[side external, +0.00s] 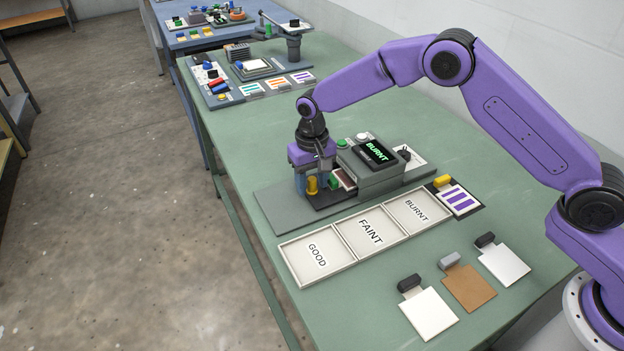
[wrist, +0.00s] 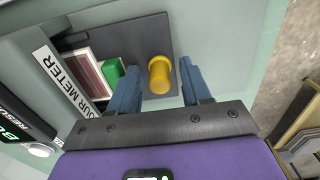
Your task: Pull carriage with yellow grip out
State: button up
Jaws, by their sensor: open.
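The yellow grip (side external: 312,186) stands upright on a dark plate at the left end of the grey machine; in the wrist view this yellow grip (wrist: 160,76) is seen from above. My gripper (side external: 313,184) is low over it and open. In the wrist view the two blue fingers of my gripper (wrist: 158,68) are on either side of the grip, with a gap visible on each side. The dark plate (wrist: 150,32), apparently the carriage, reaches toward the machine. A green block (wrist: 112,68) and a white-edged brown-red piece (wrist: 90,75) are beside the left finger.
The grey machine (side external: 372,178) shows "BURNT" on its display (side external: 376,152). In front lie white trays marked GOOD (side external: 317,255), FAINT (side external: 370,230) and BURNT (side external: 415,208). A purple-striped card (side external: 459,200) and several handled plates lie nearer. Bare green table is left of the machine.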

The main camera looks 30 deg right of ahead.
jog(key=shift+c, duration=0.3)
grip_shut()
jog(key=a, duration=0.9)
jog(key=shift+a, duration=0.35)
jog(key=shift+o, duration=0.3)
grip_release()
notch_tip(320, 180, up, 18)
jog(key=shift+f, duration=0.25)
